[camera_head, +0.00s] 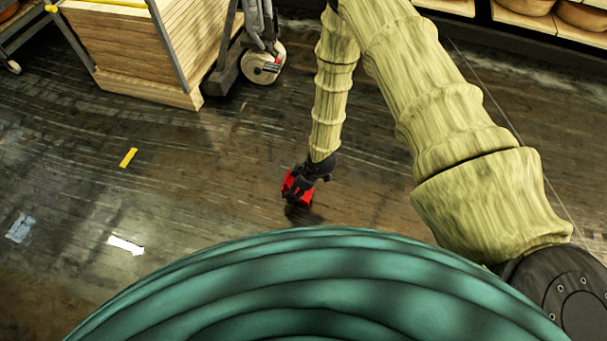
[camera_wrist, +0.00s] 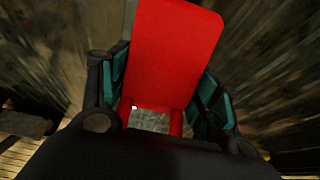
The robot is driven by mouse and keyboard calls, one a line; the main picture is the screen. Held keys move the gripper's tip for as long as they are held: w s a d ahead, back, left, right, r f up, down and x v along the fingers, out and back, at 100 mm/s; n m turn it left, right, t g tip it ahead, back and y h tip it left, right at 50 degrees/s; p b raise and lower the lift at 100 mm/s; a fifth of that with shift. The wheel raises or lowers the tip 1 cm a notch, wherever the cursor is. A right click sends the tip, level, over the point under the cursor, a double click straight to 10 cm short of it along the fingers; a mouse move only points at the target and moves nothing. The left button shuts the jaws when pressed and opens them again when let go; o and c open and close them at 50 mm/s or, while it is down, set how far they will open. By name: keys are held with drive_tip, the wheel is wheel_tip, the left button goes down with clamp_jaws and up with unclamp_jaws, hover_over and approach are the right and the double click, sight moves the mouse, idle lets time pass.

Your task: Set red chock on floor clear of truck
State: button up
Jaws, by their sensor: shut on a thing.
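The red chock (camera_head: 291,183) is between the fingers of my gripper (camera_head: 300,186), low over or at the dark wooden floor in the head view. In the wrist view the chock (camera_wrist: 172,50) fills the middle, with the teal-padded fingers of my gripper (camera_wrist: 163,92) shut against its two sides. I cannot tell whether the chock touches the floor. The truck (camera_head: 232,60), dark-framed with a pale wheel (camera_head: 262,66), stands at the upper left of the chock, with bare floor between them.
A wooden crate (camera_head: 130,50) stands next to the truck. Shelves with cheese wheels (camera_head: 582,15) line the upper right. Floor around the chock is clear.

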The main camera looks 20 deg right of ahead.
drive_tip(key=w+d+b, duration=0.1)
drive_tip(key=w, duration=0.1)
drive_tip(key=w+d+b, duration=0.1)
drive_tip(key=w+d, duration=0.1)
drive_tip(key=w, duration=0.1)
drive_tip(key=w+d+f+b, duration=0.1)
drive_tip(key=w+d, duration=0.1)
drive_tip(key=shift+w, duration=0.25)
drive_tip(key=shift+f+b, duration=1.35)
drive_tip(key=shift+f, duration=0.3)
drive_tip(key=shift+f, duration=0.2)
drive_tip(key=o, duration=1.3)
drive_tip(key=shift+r, duration=0.15)
